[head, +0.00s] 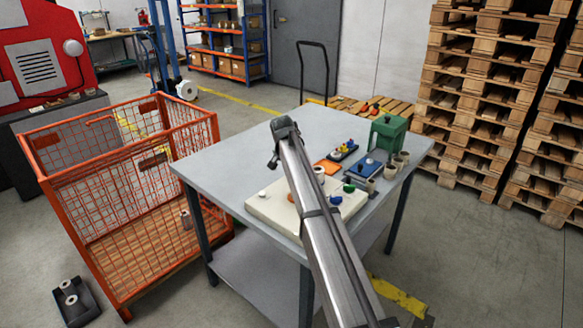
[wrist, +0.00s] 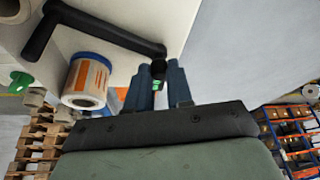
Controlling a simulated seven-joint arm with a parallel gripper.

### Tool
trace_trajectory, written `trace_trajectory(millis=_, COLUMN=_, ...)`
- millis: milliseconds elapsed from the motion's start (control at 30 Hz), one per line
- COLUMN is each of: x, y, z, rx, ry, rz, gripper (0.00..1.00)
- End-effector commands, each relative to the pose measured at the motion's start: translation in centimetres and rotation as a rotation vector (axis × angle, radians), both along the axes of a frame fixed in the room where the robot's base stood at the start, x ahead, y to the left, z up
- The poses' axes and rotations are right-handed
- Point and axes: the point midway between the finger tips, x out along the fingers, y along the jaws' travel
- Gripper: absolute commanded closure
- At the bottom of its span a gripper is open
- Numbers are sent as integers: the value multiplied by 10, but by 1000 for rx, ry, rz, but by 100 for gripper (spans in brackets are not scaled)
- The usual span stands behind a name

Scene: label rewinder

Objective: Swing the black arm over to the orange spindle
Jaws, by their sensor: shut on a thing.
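The black arm (wrist: 105,32) is a bent bar on the cream rewinder body (wrist: 110,65) in the wrist view. Its free end lies at my gripper (wrist: 164,85), whose blue fingers are shut on that end; a small green piece shows between them. A roll with a blue rim and orange-and-white side (wrist: 88,82) stands beside the bar, apart from my fingers. Another roll with a brownish core (wrist: 12,8) is at the top left corner. I cannot tell which part is the orange spindle. In the head view my arm covers much of the cream rewinder (head: 270,205) and hides the black arm.
The rewinder is on a grey table (head: 225,160). An orange mesh cage (head: 110,180) is left of the table. The table's left part is clear.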

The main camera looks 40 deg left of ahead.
Motion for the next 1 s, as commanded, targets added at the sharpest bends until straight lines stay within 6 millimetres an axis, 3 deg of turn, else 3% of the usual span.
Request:
trace_trajectory(millis=233, x=1, y=-1, z=0, rx=-1, ry=-1, rz=0, gripper=100)
trace_trajectory(millis=267, x=1, y=-1, z=0, rx=-1, ry=-1, rz=0, gripper=76)
trace_trajectory(millis=500, x=1, y=0, z=0, rx=-1, ry=-1, rz=0, gripper=55)
trace_trajectory(millis=800, x=-1, y=-1, z=3, rx=0, ry=-1, rz=1, gripper=55)
trace_trajectory(millis=1000, x=-9, y=-3, z=24, rx=1, ry=-3, rz=1, gripper=55)
